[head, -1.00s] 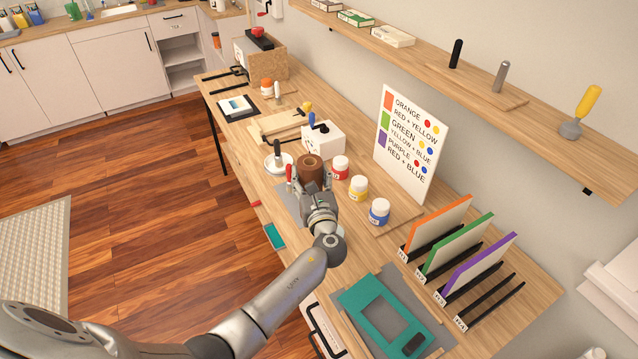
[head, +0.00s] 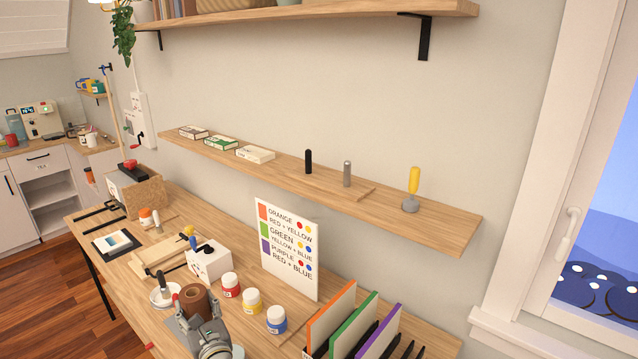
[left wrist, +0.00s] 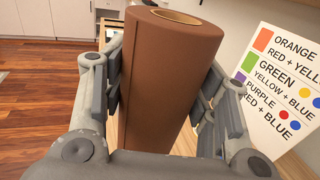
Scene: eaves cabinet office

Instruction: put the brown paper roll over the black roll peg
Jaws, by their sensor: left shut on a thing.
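The brown paper roll (head: 194,302) stands upright in my left gripper (head: 193,312), over the workbench. In the left wrist view the roll (left wrist: 170,85) fills the space between both fingers of the gripper (left wrist: 165,90), with its hollow top end showing. I cannot tell whether its lower end touches the bench. The black roll peg (head: 308,161) stands upright on the wall shelf (head: 420,220), with nothing over it, to the left of a grey peg (head: 347,173). The roll is well below and left of the black peg. My right gripper is not in view.
Red (head: 230,285), yellow (head: 252,301) and blue (head: 277,319) paint jars stand right of the roll. A colour chart (head: 287,248) rises behind them, below the shelf. Small boxes (head: 221,142) lie on the shelf's left; a yellow-handled tool (head: 413,187) stands on its right.

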